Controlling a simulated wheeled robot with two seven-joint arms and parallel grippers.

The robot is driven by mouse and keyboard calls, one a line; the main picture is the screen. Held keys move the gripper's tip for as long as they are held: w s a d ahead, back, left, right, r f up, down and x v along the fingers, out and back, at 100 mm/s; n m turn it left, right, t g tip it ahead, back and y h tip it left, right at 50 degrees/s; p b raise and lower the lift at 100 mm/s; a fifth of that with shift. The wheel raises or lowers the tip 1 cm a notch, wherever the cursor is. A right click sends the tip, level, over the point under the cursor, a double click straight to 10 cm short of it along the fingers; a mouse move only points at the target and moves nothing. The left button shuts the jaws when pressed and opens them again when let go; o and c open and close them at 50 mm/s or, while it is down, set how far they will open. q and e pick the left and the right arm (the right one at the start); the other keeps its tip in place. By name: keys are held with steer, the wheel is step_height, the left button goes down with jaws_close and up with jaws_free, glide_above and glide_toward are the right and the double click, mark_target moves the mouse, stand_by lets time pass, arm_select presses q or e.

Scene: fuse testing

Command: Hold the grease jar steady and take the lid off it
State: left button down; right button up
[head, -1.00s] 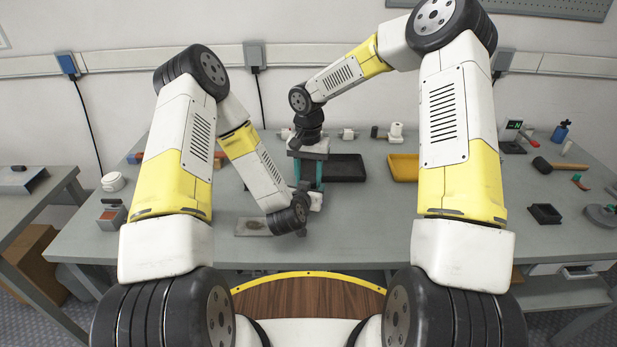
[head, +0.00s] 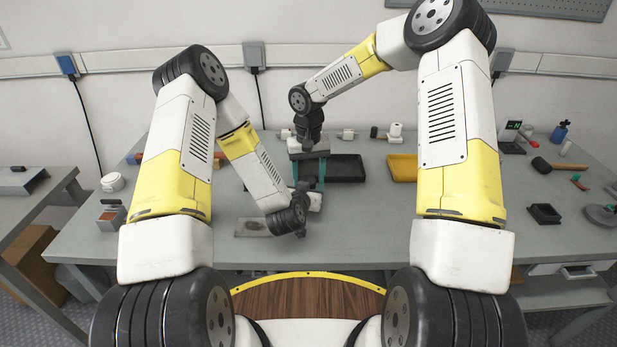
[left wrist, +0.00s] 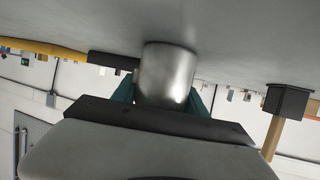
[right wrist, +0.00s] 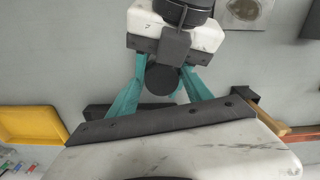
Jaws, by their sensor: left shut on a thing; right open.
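The grease jar shows as a bare metal cylinder (left wrist: 167,75) in the left wrist view, between the teal fingers of my left gripper (left wrist: 165,98), which is shut on it. A dark round lid (right wrist: 162,79) shows from above in the right wrist view. My right gripper (right wrist: 163,84) is open, with its teal fingers on either side of the lid; I cannot tell whether they touch it.
A black tray (head: 346,169) and a yellow tray (head: 403,167) lie behind and right of the grippers. A stained plate (head: 252,227) lies near the front edge. A mallet (head: 560,166) and a small black box (head: 545,213) are at the right. The table between is clear.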

steer(key=shift+a, duration=0.15)
steer(key=shift+r, duration=2.25)
steer(key=shift+c, duration=0.5)
step_height(320, 180, up, 3)
steer(key=m, duration=0.6)
steer(key=shift+m, duration=0.3)
steer(key=shift+f, duration=3.8)
jaws_close()
steer(key=n, duration=0.2)
steer(key=shift+s+n, duration=0.1)
steer(key=shift+n, duration=0.2)
steer(key=n, duration=0.4)
